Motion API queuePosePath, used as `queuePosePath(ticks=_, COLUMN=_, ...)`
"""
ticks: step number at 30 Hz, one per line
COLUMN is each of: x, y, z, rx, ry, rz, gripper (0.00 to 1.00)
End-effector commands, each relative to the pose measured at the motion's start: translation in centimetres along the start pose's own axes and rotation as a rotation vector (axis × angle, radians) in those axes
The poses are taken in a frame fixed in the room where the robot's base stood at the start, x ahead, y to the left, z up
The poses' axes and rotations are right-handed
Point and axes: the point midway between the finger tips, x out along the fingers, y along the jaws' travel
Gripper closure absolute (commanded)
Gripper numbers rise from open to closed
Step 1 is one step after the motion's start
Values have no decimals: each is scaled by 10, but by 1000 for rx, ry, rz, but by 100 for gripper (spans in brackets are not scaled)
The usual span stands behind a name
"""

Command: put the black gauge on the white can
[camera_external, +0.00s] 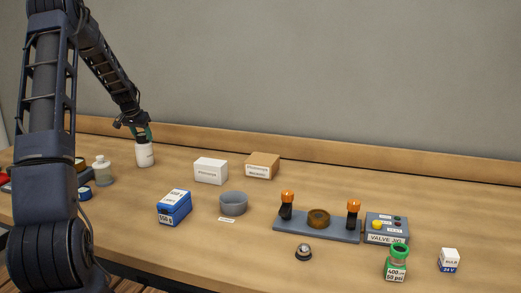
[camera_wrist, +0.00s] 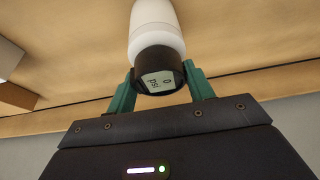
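The white can (camera_external: 145,155) stands upright on the table at the left, near the back; it also shows in the wrist view (camera_wrist: 155,18). The black gauge (camera_wrist: 158,68), with a pale display reading 0 psi, is at the top end of the can and in line with it. The two look in contact, but I cannot tell if the gauge is fully seated. My gripper (camera_wrist: 160,78) has its green fingers on both sides of the gauge, their tips against it. In the external view my gripper (camera_external: 141,130) is right above the can and largely hides the gauge.
A pale bottle (camera_external: 102,171) and blue tape (camera_external: 84,193) lie left. A white box (camera_external: 210,170), cardboard box (camera_external: 263,160), blue box (camera_external: 174,208) and grey bowl (camera_external: 233,208) are mid-table. An orange-knobbed fixture (camera_external: 335,235), valve box (camera_external: 387,224) and green-topped canister (camera_external: 397,268) stand right.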

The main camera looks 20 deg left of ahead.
Motion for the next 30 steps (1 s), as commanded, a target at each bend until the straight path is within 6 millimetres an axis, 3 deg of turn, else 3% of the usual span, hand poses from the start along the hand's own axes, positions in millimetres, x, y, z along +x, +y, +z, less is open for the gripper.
queuePosePath(ticks=3, x=0, y=0, z=0, rx=0, ry=0, rz=0, gripper=29)
queuePosePath(ticks=14, x=-6, y=0, z=-2, rx=0, ry=1, rz=-1, gripper=29)
queuePosePath(ticks=17, x=-17, y=-1, z=-2, rx=0, ry=2, rz=-1, gripper=29)
queuePosePath(ticks=30, x=-98, y=0, z=-2, rx=-1, ry=2, rz=-2, gripper=29)
